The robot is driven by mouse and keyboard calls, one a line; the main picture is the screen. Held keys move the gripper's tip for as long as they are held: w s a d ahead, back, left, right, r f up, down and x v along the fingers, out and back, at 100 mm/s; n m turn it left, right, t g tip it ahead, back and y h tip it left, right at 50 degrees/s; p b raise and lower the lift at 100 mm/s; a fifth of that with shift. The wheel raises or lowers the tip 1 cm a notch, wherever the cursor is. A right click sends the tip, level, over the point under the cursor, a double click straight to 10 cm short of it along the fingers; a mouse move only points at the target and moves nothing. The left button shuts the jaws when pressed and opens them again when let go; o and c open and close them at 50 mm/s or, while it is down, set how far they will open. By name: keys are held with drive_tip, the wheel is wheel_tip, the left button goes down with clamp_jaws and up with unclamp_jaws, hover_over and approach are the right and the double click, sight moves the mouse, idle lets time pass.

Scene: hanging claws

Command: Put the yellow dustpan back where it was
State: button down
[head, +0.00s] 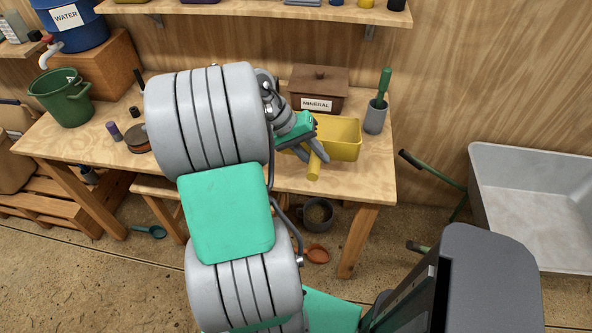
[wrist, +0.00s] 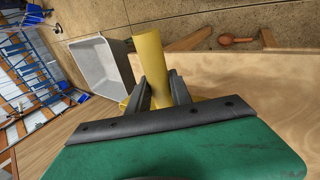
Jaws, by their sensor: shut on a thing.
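The yellow dustpan (head: 345,139) is at the right part of the wooden workbench, with its pan towards the back and its handle towards the front edge. My gripper (head: 311,157) is shut on the handle. In the wrist view the yellow handle (wrist: 150,55) stands between the two grey fingers of my gripper (wrist: 160,88). Most of the pan is hidden there behind the gripper body. I cannot tell whether the pan touches the bench top.
A brown box labelled MINERAL (head: 318,90) stands behind the dustpan. A grey cup with a green-handled tool (head: 375,115) stands to its right. A grey wheelbarrow (head: 535,210) stands on the floor at right.

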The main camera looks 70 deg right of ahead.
drive_tip(key=w+f, duration=0.1)
drive_tip(key=f, duration=0.1)
drive_tip(key=w+f, duration=0.4)
drive_tip(key=shift+w+d+f, duration=0.1)
drive_tip(key=shift+w+d, duration=0.05)
drive_tip(key=shift+d, duration=0.1)
drive_tip(key=shift+f, duration=1.5)
drive_tip(key=c, duration=1.2)
unclamp_jaws()
drive_tip(key=shift+f, duration=0.1)
drive_tip(key=shift+o, duration=0.2)
drive_tip(key=p+v, duration=0.1)
drive_tip(key=v, duration=1.1)
drive_tip(key=w+a+r+n+t+h, duration=0.1)
drive_tip(key=w+a+r+n+t, duration=0.15)
drive_tip(key=w+a, duration=0.35)
drive_tip(key=w+a+r+n+t+h, duration=0.1)
drive_tip(key=w+a+r+n+t, duration=0.2)
drive_tip(key=w+a, duration=0.35)
drive_tip(key=a+n+t+y, duration=0.4)
drive_tip(key=a+n, duration=0.5)
drive_tip(key=a, duration=1.6)
drive_tip(key=shift+f+t, duration=0.35)
drive_tip(key=shift+f, duration=0.05)
